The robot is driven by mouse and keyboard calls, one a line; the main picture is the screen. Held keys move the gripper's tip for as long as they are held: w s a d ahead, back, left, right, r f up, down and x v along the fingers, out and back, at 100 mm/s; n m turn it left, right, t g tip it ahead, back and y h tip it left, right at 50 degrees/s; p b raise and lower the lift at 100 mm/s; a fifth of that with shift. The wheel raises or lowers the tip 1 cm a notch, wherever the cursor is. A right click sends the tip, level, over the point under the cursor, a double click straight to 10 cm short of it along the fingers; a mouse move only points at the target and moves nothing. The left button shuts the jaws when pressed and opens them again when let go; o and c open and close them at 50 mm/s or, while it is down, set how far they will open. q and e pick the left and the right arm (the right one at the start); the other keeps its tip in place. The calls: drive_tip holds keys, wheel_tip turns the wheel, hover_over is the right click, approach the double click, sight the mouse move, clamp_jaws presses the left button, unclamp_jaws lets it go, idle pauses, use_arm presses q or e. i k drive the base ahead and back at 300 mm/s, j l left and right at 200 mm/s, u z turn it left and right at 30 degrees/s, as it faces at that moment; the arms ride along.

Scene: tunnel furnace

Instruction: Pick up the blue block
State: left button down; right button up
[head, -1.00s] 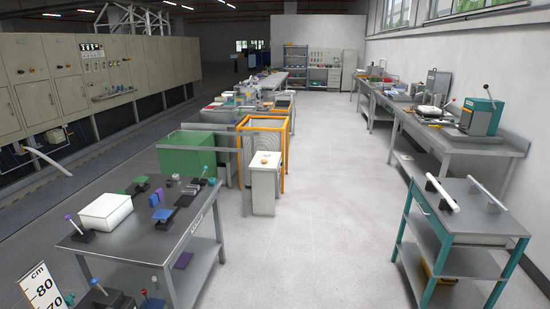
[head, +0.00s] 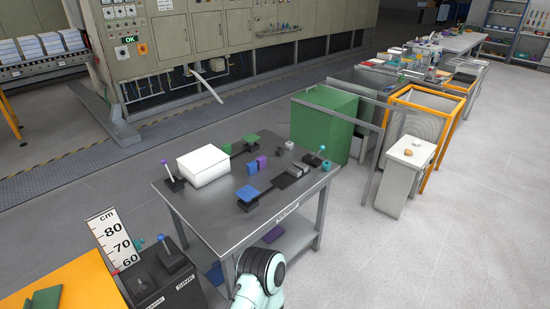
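A small upright blue block (head: 252,168) stands on the dark metal table (head: 215,219), near the middle of its top. A purple block (head: 262,162) stands close beside it on the right. A flat blue pad (head: 247,194) on a dark stand lies nearer the front edge. Part of one of my arms shows at the bottom, in front of the table. Neither gripper is in view.
A white box (head: 204,167) sits left of the blocks. A green pad (head: 251,139) lies behind them; small dark and grey blocks (head: 287,180) lie to the right. A stick with a purple knob (head: 165,164) stands at the left corner. A height scale (head: 113,240) stands front left.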

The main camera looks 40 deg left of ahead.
sight(252, 167)
drive_tip(key=i, duration=1.65)
drive_tip(key=i+z, duration=0.25)
drive_tip(key=z, duration=0.15)
drive_tip(key=i+j+z, duration=0.1)
drive_tip(key=z, duration=0.25)
drive_tip(key=i+j+z, duration=0.15)
drive_tip(key=i+z, duration=0.25)
drive_tip(key=z, duration=5.3)
drive_tip(key=i+l, duration=0.05)
